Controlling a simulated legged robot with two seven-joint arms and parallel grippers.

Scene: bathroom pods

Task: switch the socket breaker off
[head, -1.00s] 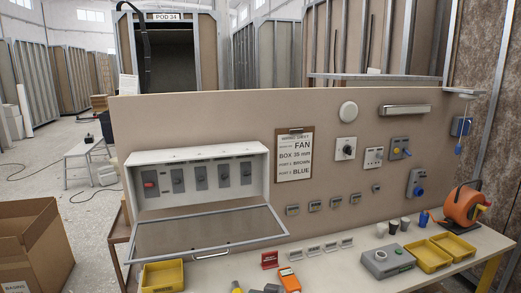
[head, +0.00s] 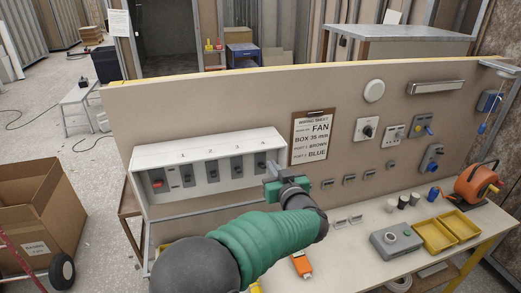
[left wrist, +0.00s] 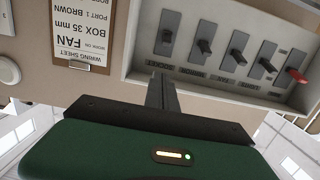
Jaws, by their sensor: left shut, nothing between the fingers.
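The white breaker box (head: 205,141) is on the near face of the upright board, with a row of several grey breakers and a red main switch at its left end. The socket breaker (head: 260,163) is the rightmost. In the left wrist view, upside down, the socket breaker (left wrist: 169,32) is at the left end above its label. My left gripper (head: 270,180) is shut and empty just in front of the box's right end. Its fingertips (left wrist: 160,80) also show in the left wrist view, close to the socket breaker; contact cannot be told. My right gripper is out of view.
The box's open cover hangs below it, partly hidden by my left arm. A wiring sheet (head: 310,138) is right of the box. The bench below holds a grey device (head: 397,241), yellow trays (head: 433,236), an orange reel (head: 477,184) and an orange tool (head: 302,265).

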